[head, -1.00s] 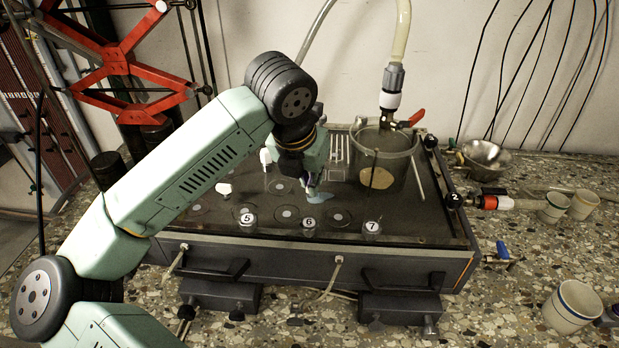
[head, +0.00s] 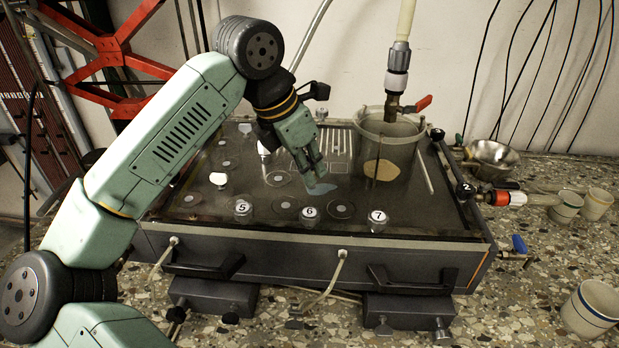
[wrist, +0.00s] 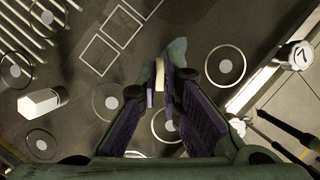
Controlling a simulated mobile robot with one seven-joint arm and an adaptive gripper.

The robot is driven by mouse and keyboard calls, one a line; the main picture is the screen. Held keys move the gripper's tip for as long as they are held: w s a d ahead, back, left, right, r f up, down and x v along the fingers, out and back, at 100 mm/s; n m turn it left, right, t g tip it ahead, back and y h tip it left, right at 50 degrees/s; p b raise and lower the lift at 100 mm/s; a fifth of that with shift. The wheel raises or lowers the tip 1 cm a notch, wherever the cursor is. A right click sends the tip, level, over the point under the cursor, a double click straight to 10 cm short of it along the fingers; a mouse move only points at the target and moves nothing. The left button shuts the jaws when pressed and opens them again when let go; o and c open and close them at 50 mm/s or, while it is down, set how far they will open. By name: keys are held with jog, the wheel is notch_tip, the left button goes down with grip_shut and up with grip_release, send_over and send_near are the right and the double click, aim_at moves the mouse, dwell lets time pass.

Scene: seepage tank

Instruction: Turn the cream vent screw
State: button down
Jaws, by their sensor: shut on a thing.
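My gripper (head: 314,176) is low over the dark tank top (head: 380,212), behind the number 6 knob, with its fingers pointing down. In the wrist view, the fingers of my gripper (wrist: 163,84) are closed about a small cream piece (wrist: 159,74), which looks like the cream vent screw. Most of it is hidden between the fingers, and the head view does not show it clearly. A blue-grey flat piece (head: 321,188) shows right at the fingertips; I cannot tell whether it is held or lies behind them.
Knobs numbered 5 (head: 243,209), 6 (head: 310,212) and 7 (head: 376,218) line the tank's front. A clear beaker (head: 388,150) with a hose stands at the right rear. Cups (head: 589,309) are on the right.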

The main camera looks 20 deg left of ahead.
jog(key=m+g+h+b, duration=0.1)
jog(key=m, duration=0.2)
jog(key=shift+w+m, duration=0.1)
jog(key=shift+m, duration=0.2)
jog(key=m, duration=0.2)
jog(key=m+g, duration=0.1)
jog(key=m, duration=0.1)
jog(key=shift+a+g+h, duration=0.1)
jog(key=shift+g+h, duration=0.2)
jog(key=shift+m, duration=0.3)
jog(key=c, duration=1.8)
grip_release()
jog(key=shift+o, duration=0.2)
jog(key=shift+a+r, duration=0.1)
jog(key=v, duration=1.1)
jog(key=shift+a+r, duration=0.2)
jog(key=shift+r, duration=0.15)
